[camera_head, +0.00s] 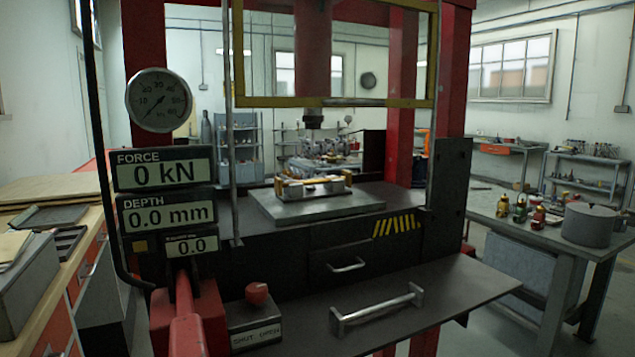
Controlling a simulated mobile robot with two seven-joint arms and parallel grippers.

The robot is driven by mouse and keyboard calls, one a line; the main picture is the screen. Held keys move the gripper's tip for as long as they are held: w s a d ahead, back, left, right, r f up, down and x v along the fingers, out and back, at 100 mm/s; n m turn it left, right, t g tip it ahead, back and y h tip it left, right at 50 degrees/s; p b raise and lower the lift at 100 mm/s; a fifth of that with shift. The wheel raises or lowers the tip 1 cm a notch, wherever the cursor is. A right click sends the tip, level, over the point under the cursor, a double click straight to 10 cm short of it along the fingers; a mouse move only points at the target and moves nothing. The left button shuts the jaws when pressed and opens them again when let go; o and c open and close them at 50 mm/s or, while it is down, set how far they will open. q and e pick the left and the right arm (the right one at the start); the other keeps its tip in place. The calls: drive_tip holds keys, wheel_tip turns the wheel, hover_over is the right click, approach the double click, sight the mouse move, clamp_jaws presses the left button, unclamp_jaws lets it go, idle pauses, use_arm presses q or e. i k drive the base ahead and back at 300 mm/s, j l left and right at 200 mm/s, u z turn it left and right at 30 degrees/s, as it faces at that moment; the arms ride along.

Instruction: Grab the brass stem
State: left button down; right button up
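I cannot make out the brass stem for certain. A pale metal fixture (313,187) with brass-coloured parts along its top sits on the grey press plate (265,213), below the ram (313,118). Several small brass and red pieces, such as a brass valve-like piece (503,205), stand on the right table (485,208). They are too small to tell apart. Neither of my grippers shows in this view.
The red press frame (455,70) surrounds the plate, with a raised yellow-framed guard (330,102). A red lever (187,335) and red-knobbed box (256,325) stand front left. A handled dark panel (450,290) juts forward. A grey pot (590,225) stands right.

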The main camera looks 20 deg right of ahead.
sight(347, 176)
drive_tip(key=l+z, duration=0.2)
drive_tip(key=z, duration=0.15)
drive_tip(key=l+z, duration=0.2)
drive_tip(key=z, duration=0.15)
drive_tip(key=i+l+z, duration=0.25)
drive_tip(key=l, duration=0.2)
drive_tip(key=i+l+z, duration=0.2)
drive_tip(key=l, duration=0.2)
drive_tip(key=i+l+z, duration=0.2)
drive_tip(key=l+z, duration=0.2)
drive_tip(key=i+l+z, duration=0.25)
drive_tip(key=z, duration=0.2)
drive_tip(key=i+l+z, duration=0.1)
drive_tip(key=i, duration=0.25)
drive_tip(key=i+l+z, duration=0.1)
drive_tip(key=i+l, duration=0.15)
drive_tip(key=i, duration=0.15)
drive_tip(key=i+l, duration=0.15)
drive_tip(key=i, duration=0.25)
drive_tip(key=i+u, duration=1)
drive_tip(key=i+j+u, duration=0.15)
drive_tip(key=i+u, duration=0.3)
drive_tip(key=i+l+u, duration=0.1)
drive_tip(key=i+u, duration=0.7)
drive_tip(key=i, duration=1.1)
